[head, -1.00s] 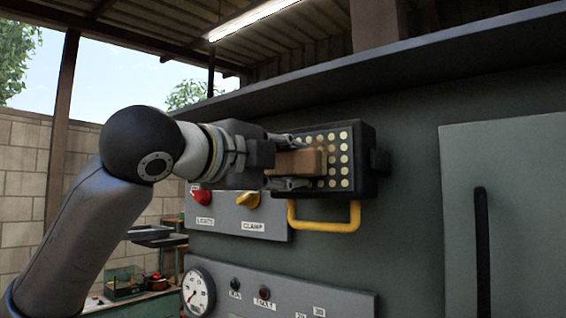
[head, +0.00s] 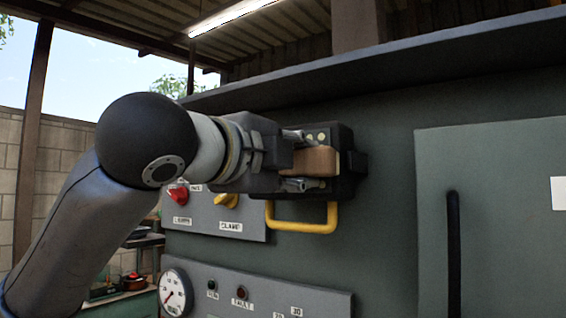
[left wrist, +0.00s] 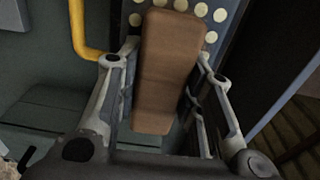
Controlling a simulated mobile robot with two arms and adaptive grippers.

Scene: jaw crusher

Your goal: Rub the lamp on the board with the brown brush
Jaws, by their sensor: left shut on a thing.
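The brown brush (head: 318,161) is a plain brown block; it also shows in the left wrist view (left wrist: 168,72). My left gripper (head: 301,160) is shut on it, one finger on each side. The lamp (head: 346,187) looks like a dark box with rows of pale round dots and a yellow handle (head: 303,229) below, on the dark green machine front. The brush lies across the lamp's dotted face, and the gripper and brush hide most of it. Dots show around the brush's far end in the left wrist view (left wrist: 216,24). I cannot tell whether they touch. My right gripper is not in view.
Below and left of the lamp is a grey panel with a red knob (head: 178,194) and a yellow switch (head: 227,201). A lower panel has a gauge (head: 174,293) and small indicators. A door with a dark handle (head: 453,253) is at the right. A ledge (head: 420,58) juts out above.

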